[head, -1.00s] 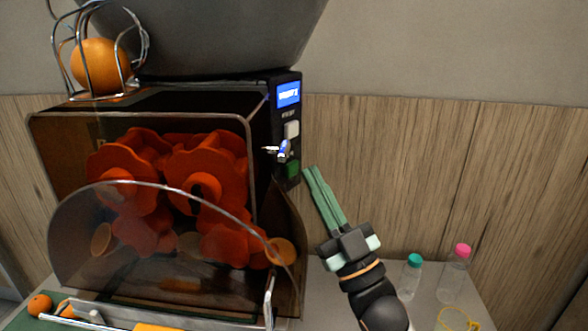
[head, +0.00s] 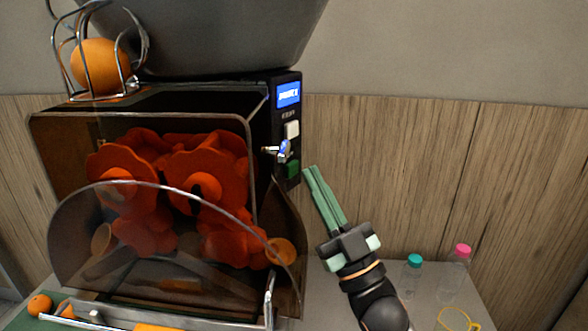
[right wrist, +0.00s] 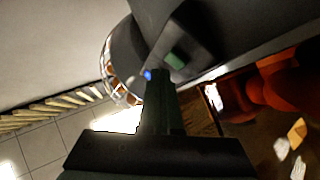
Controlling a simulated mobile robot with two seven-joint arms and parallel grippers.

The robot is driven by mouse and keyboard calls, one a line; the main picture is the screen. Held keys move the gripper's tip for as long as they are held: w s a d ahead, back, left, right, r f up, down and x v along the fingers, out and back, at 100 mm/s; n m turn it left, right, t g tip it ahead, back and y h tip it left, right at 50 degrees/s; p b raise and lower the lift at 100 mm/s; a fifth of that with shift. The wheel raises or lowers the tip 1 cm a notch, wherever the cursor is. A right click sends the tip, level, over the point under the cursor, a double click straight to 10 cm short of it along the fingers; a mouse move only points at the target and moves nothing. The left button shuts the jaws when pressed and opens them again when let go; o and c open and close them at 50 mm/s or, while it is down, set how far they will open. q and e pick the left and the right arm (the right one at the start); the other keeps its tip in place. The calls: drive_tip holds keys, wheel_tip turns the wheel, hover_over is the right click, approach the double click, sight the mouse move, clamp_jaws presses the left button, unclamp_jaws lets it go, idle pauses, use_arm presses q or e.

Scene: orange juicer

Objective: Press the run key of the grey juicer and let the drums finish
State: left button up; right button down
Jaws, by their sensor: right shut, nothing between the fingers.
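The grey juicer (head: 150,98) fills the left of the head view, with red-orange drums (head: 205,185) behind its clear front cover. Its control strip on the right has a lit blue display (head: 288,94), a white key (head: 292,131) and a green key (head: 292,168). My right gripper (head: 309,170) is shut and empty. Its tips are just right of the green key, with a small gap in the head view. In the right wrist view the green key (right wrist: 175,60) shows beyond the fingertips (right wrist: 160,74). My left gripper is out of view.
A whole orange (head: 100,66) sits in the wire cage at the top left. Bottles with a teal cap (head: 414,261) and a pink cap (head: 462,251) stand on the counter to the right. A yellow loop (head: 457,320) lies before them. A wood-panelled wall (head: 420,170) is behind.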

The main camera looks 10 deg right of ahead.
drive_tip(key=shift+a, duration=0.1)
idle(0.7)
drive_tip(key=shift+w+a, duration=0.25)
drive_tip(key=shift+w, duration=0.05)
drive_tip(key=shift+w+a, duration=0.25)
drive_tip(key=shift+w, duration=0.1)
idle(0.7)
drive_tip(key=shift+a, duration=0.1)
idle(0.8)
drive_tip(key=shift+s, duration=0.1)
drive_tip(key=shift+s+f, duration=0.1)
drive_tip(key=shift+s, duration=0.1)
drive_tip(key=shift+s+d, duration=0.2)
drive_tip(key=shift+d, duration=0.2)
